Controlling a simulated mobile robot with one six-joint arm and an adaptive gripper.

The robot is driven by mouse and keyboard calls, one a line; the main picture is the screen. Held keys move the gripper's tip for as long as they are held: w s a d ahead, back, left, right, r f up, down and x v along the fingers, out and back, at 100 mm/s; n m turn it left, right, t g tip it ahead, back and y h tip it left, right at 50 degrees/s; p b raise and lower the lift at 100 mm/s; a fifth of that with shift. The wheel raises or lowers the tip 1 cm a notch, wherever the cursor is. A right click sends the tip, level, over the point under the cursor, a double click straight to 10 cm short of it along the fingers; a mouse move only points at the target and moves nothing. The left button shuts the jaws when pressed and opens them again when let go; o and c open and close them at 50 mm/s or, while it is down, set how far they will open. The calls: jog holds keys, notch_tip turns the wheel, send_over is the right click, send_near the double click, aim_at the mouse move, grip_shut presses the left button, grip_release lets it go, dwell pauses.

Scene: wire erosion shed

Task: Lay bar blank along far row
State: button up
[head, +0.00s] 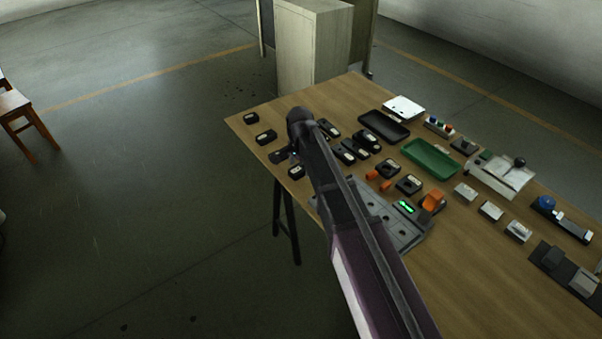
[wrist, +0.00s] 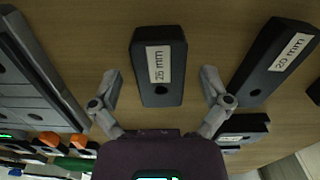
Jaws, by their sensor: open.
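My gripper (wrist: 161,82) is open in the wrist view, with nothing between its pads held. A black block labelled "25 mm" (wrist: 158,92) lies on the bench ahead, between the two spread fingers and apart from both. A second black block labelled "20 mm" (wrist: 262,82) lies tilted to the right. In the head view my gripper (head: 284,156) is at the left end of the bench, among black labelled blocks, partly hidden by my arm. No label reads "bar blank", and I cannot tell which piece it is. A grey holed plate (head: 407,236) shows behind my arm.
The wooden bench (head: 470,285) also carries a green tray (head: 430,160), a black tray (head: 384,126), orange pieces (head: 432,201) and several small metal blocks. A lever device (head: 500,176) stands at right.

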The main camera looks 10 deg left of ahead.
aim_at(300, 167)
jog(key=shift+c, duration=0.2)
dwell(0.3)
grip_shut()
jog(key=shift+r, duration=0.2)
notch_tip(300, 167, up, 4)
jog(key=p, duration=0.4)
jog(key=shift+f, duration=0.25)
jog(key=s+d+r+p, duration=0.1)
jog(key=s+d, duration=0.2)
jog(key=s, duration=1.2)
jog(key=shift+s, duration=0.35)
jog(key=shift+d, duration=0.1)
